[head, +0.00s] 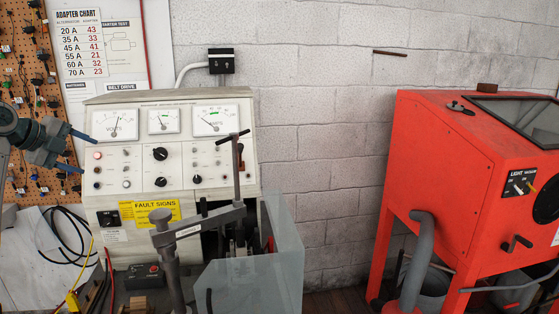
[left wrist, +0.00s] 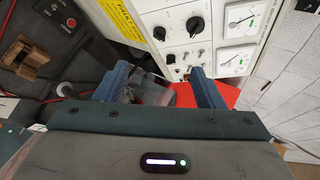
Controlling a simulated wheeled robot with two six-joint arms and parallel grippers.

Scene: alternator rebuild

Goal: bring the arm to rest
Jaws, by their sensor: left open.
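My left gripper (head: 77,150) is at the left edge of the head view, raised in front of the pegboard and the left side of the test bench. Its two blue fingers are spread apart with nothing between them. In the left wrist view my left gripper (left wrist: 162,84) also shows open and empty, with the bench's panel beyond it. My right gripper is in neither view.
The test bench (head: 135,205) has gauges and knobs, with a clamp arm (head: 200,225) and clear guard (head: 255,280) in front. A red blast cabinet (head: 430,170) stands right. Cables (head: 65,235) lie at left. Bare wall and floor separate bench and cabinet.

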